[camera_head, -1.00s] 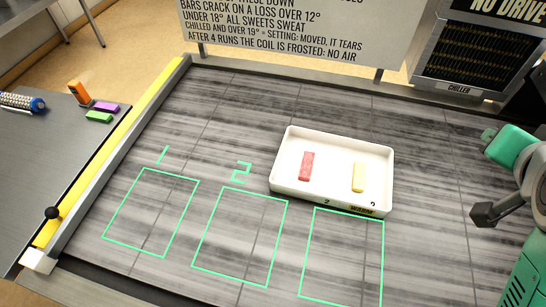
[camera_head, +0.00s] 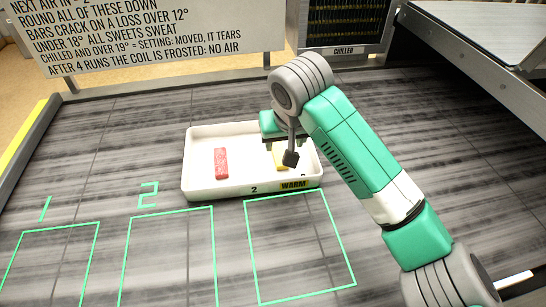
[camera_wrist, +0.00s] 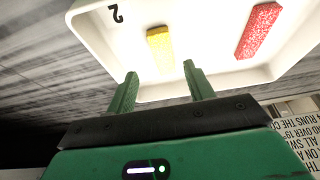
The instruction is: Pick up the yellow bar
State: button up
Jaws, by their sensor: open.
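The yellow bar (camera_head: 279,159) lies in the right part of a white tray (camera_head: 222,190), partly hidden behind my gripper and wrist in the head view. The wrist view shows the yellow bar (camera_wrist: 160,49) on the tray floor, ahead of the fingertips and roughly between their lines. My gripper (camera_wrist: 158,70) is open and empty, with its two green fingers apart and short of the bar. In the head view my gripper (camera_head: 284,138) is over the tray's right half. Whether the fingertips are down inside the tray is hard to tell.
A red speckled bar (camera_head: 221,163) lies in the tray's left part. The tray's front carries a "2" and a "WARM" label (camera_head: 293,185). Green outlined squares (camera_head: 300,245) lie in front on the grey surface. A sign (camera_head: 150,35) and a chiller unit (camera_head: 345,28) stand behind.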

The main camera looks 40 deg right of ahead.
aim_at(279, 153)
jog(key=b+x, duration=0.2)
jog(key=x, duration=0.3)
jog(key=shift+w+a+b, duration=0.15)
jog(key=shift+w+b, duration=0.05)
jog(key=shift+b, duration=0.1)
jog(key=c, duration=1.1)
notch_tip(279, 153, up, 18)
jog(key=p, duration=0.6)
